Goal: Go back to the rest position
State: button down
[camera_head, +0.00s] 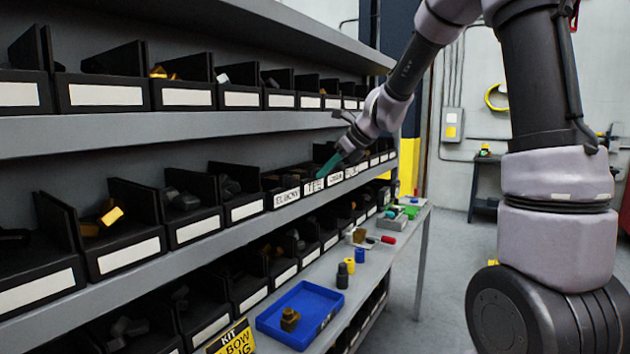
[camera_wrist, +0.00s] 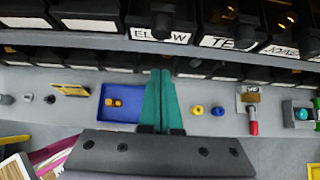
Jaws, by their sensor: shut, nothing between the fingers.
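My gripper (camera_head: 327,165) has teal fingers and is shut and empty. In the head view it is in front of the middle shelf's bins, near the labelled ones. In the wrist view its fingertips (camera_wrist: 160,75) meet, pointing toward the shelf edge below the bins marked ELBOW (camera_wrist: 160,35) and TEE (camera_wrist: 232,43). The fingers hide the right part of the blue tray (camera_wrist: 112,115) there.
Black bins line the shelves. A yellow kit sign (camera_head: 233,340) stands left of the tray. Right of it are a dark cylinder (camera_head: 342,276), yellow (camera_head: 350,265) and blue (camera_head: 360,255) rings and a red-handled tool (camera_head: 388,239). The floor (camera_head: 445,275) right of the bench is open.

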jog(key=s+d+r+n+h, duration=0.1)
jog(key=s+d+r+n, duration=0.1)
jog(key=s+d+n, duration=0.2)
jog(key=s+d+r+n+t+h, duration=0.1)
jog(key=s+d+n, duration=0.4)
jog(key=s+n, duration=0.5)
jog(key=s+d+r+n+h, duration=0.3)
jog(key=s+n, duration=0.4)
jog(key=s, duration=0.7)
jog(key=shift+d+r+n+t, duration=0.3)
jog(key=shift+d+r, duration=0.35)
jog(key=shift+d, duration=0.4)
jog(key=shift+s, duration=0.1)
